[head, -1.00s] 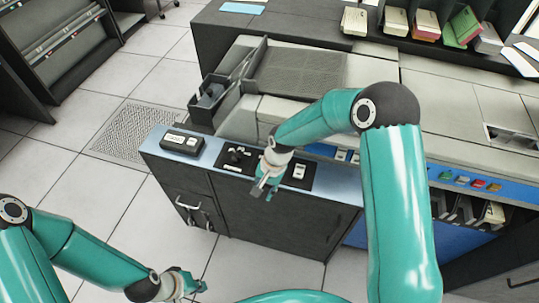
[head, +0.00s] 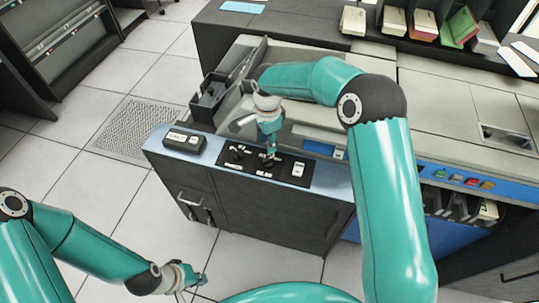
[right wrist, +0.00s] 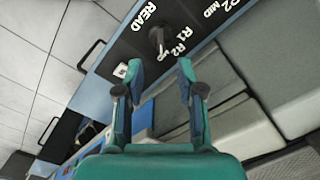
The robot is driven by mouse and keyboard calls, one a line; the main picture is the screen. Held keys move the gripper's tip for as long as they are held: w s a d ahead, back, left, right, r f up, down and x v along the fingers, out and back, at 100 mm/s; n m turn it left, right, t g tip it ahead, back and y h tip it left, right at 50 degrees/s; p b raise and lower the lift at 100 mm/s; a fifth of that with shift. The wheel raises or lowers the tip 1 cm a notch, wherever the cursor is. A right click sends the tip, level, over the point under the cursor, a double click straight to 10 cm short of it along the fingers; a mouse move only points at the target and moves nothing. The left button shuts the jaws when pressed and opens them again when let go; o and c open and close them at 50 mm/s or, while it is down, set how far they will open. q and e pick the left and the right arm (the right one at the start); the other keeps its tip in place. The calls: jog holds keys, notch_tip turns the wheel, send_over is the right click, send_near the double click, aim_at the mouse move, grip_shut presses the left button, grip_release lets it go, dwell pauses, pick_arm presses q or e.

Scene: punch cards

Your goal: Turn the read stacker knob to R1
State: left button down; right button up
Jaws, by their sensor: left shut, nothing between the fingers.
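The read stacker knob (right wrist: 158,38) is a dark knob on a black panel, beside white READ, R1 and R2 lettering in the right wrist view. My left gripper (head: 203,281) is shut and empty, low over the floor, away from the machine.
A white switch (head: 299,169) sits at the panel's right end, and a small dark box (head: 185,141) stands on the left of the blue-grey ledge. Another knob (head: 237,153) is left of my right gripper. Coloured buttons (head: 461,181) lie to the right, behind my right arm.

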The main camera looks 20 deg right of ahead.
aim_at(268, 159)
notch_tip(268, 159, down, 8)
jog(key=shift+f+p, duration=0.2)
jog(key=shift+p, duration=0.55)
